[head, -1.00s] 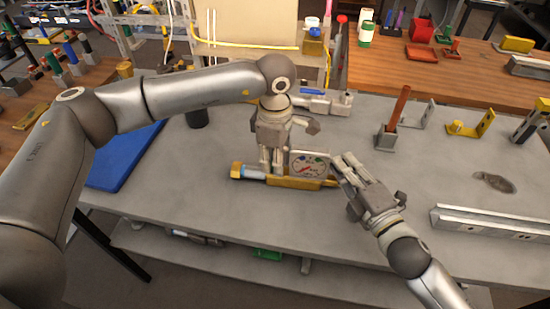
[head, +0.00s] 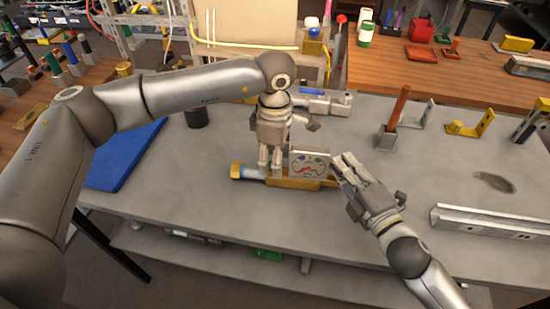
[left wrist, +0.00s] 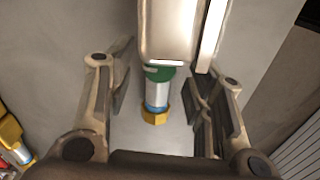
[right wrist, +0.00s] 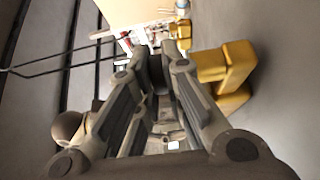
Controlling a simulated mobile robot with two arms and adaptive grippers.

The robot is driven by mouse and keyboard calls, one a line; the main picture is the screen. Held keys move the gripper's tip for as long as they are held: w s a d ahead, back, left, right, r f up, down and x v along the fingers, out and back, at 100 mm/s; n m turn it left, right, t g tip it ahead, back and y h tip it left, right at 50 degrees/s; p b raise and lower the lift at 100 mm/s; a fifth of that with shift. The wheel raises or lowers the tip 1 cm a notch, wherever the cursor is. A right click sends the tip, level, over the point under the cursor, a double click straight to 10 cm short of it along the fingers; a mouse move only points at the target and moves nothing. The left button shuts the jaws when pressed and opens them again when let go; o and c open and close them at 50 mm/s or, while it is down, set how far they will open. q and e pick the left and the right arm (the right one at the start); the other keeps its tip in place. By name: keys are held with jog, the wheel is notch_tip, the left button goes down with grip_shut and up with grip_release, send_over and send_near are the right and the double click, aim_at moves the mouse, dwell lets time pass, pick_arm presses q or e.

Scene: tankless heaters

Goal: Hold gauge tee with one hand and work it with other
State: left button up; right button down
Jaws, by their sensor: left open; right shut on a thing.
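The gauge tee (head: 292,183) lies on the grey bench, a brass body with a square dial plate (head: 308,165). A silver and light-blue section and a brass nut (head: 236,171) form its left end. My left gripper (head: 270,172) points down over that left part, with fingers open. In the left wrist view the tee's nut end (left wrist: 154,115) and green part show between the spread fingers (left wrist: 158,105). My right gripper (head: 340,168) is shut on the tee at its right end. In the right wrist view the brass body (right wrist: 222,75) shows beside the fingers; the exact contact is hidden.
A block with an upright brown handle (head: 398,110) and a yellow bracket (head: 470,125) stand to the right. A metal rail (head: 490,222) lies at the front right. A blue mat (head: 122,160) and a dark cup (head: 197,115) lie left. The bench front is clear.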

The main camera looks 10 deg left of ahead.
pick_arm(q)
notch_tip(320, 180, up, 11)
jog(key=shift+r, duration=0.2)
dwell(0.3)
pick_arm(e)
jog(key=c, duration=1.5)
grip_release()
jog(key=shift+o, duration=0.2)
